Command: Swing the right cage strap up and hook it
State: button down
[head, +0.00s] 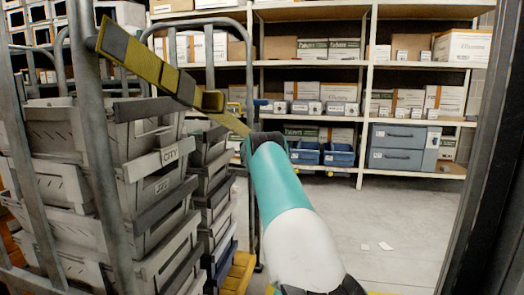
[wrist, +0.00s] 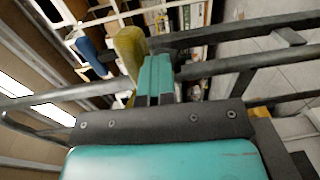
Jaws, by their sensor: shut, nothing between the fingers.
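The yellow cage strap (head: 155,67) with dark grey bands runs from the cage's near upright (head: 88,120) at the upper left, slanting down and right. Its lower end reaches close to the end of my teal and white arm. In the wrist view a yellow strap piece (wrist: 130,46) stands just left of my gripper (wrist: 158,62). The gripper's teal fingers are together with nothing between them; I cannot tell whether they touch the strap. In the head view my arm hides the fingers. I cannot make out a hook in either view.
The cage holds stacked grey totes (head: 155,190) on the left. Shelving (head: 366,100) with cartons and blue bins (head: 338,155) stands behind. Two pale scraps lie on the floor (head: 400,215), otherwise mostly clear at right. A dark upright (head: 490,150) edges the right side. Grey bars flank the gripper in the wrist view.

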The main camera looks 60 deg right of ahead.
jog(key=shift+s+d+r+h, duration=0.15)
jog(key=shift+s+d+r, duration=0.05)
jog(key=shift+r, duration=0.5)
jog(key=shift+s+d+r+h, duration=0.15)
jog(key=shift+r, duration=0.55)
jog(key=a+f+b, duration=0.3)
jog(key=f, duration=0.3)
jog(key=p+v, duration=0.1)
jog(key=v, duration=0.8)
jog(key=shift+a+r, duration=0.2)
jog(key=shift+a, duration=0.1)
